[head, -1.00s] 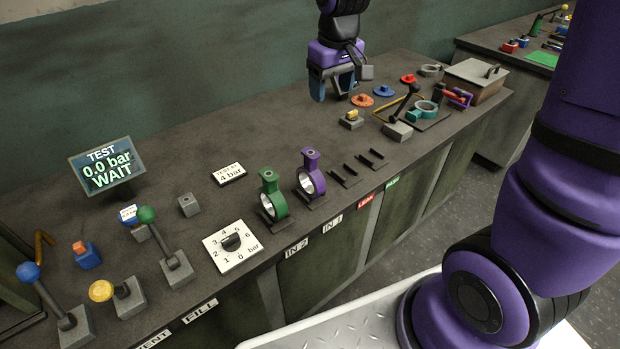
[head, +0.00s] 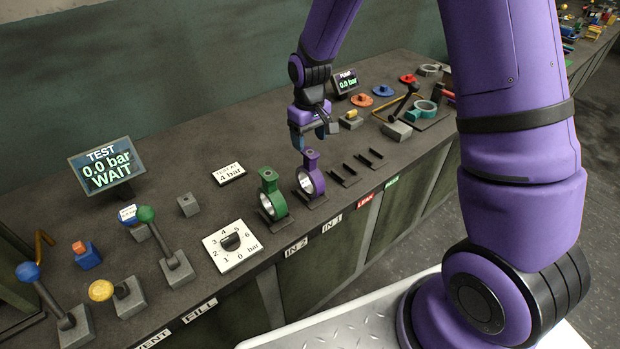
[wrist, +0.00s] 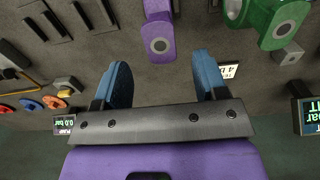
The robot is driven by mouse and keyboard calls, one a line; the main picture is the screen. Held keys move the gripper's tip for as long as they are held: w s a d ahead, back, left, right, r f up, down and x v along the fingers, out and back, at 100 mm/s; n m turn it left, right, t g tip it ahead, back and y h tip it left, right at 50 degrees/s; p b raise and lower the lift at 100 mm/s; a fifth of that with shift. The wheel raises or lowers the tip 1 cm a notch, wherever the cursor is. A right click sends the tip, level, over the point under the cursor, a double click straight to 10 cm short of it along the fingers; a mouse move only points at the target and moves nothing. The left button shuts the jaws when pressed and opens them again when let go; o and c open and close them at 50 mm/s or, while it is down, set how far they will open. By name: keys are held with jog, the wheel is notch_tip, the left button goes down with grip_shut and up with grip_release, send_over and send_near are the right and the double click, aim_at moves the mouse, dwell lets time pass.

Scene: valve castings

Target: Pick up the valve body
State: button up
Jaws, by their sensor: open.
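My gripper (head: 312,141) is open and empty, just behind and above the purple valve body in the head view. In the wrist view, the purple valve body (wrist: 160,42) lies between the lines of the two blue fingers (wrist: 163,75), a little beyond their tips. The green valve body (wrist: 275,25) is outside them at the right.
Empty dark cradles (head: 345,175) sit to the right of the purple body. A "4 bar" plate (head: 228,174), a pressure dial (head: 232,242) and a WAIT display (head: 106,169) are at left. Levers (head: 170,255) stand front left. A PUMP display (head: 345,82) is behind.

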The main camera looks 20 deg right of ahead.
send_over(310, 174)
jog(key=w, duration=0.2)
jog(key=shift+f, duration=2.65)
jog(key=shift+w+d, duration=0.1)
jog(key=shift+d, duration=0.3)
jog(key=shift+c, duration=0.5)
grip_shut()
jog(key=shift+r, duration=0.1)
